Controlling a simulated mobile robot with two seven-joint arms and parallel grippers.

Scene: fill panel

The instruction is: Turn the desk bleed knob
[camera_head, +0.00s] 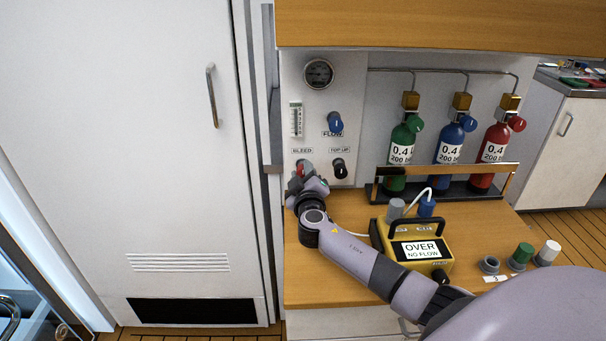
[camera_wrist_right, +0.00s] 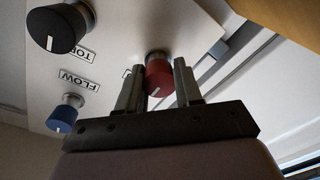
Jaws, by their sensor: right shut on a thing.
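The red bleed knob (camera_wrist_right: 158,78) is on the white panel under the BLEED label, and a little of it shows in the head view (camera_head: 304,166). My right gripper (camera_wrist_right: 158,88) is at the panel with one finger on each side of the red knob, shut on it. In the head view my right gripper (camera_head: 300,180) covers most of the knob. A white mark shows on the knob's face in the wrist view. My left gripper is not in view.
The black TOP UP knob (camera_head: 339,168) and blue FLOW knob (camera_head: 335,122) sit close by on the panel (camera_head: 345,75). A round gauge (camera_head: 319,73) is above. A yellow OVER box (camera_head: 440,268) and green, blue and red cylinders (camera_head: 494,158) stand to the right. A white cabinet (camera_head: 130,150) is left.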

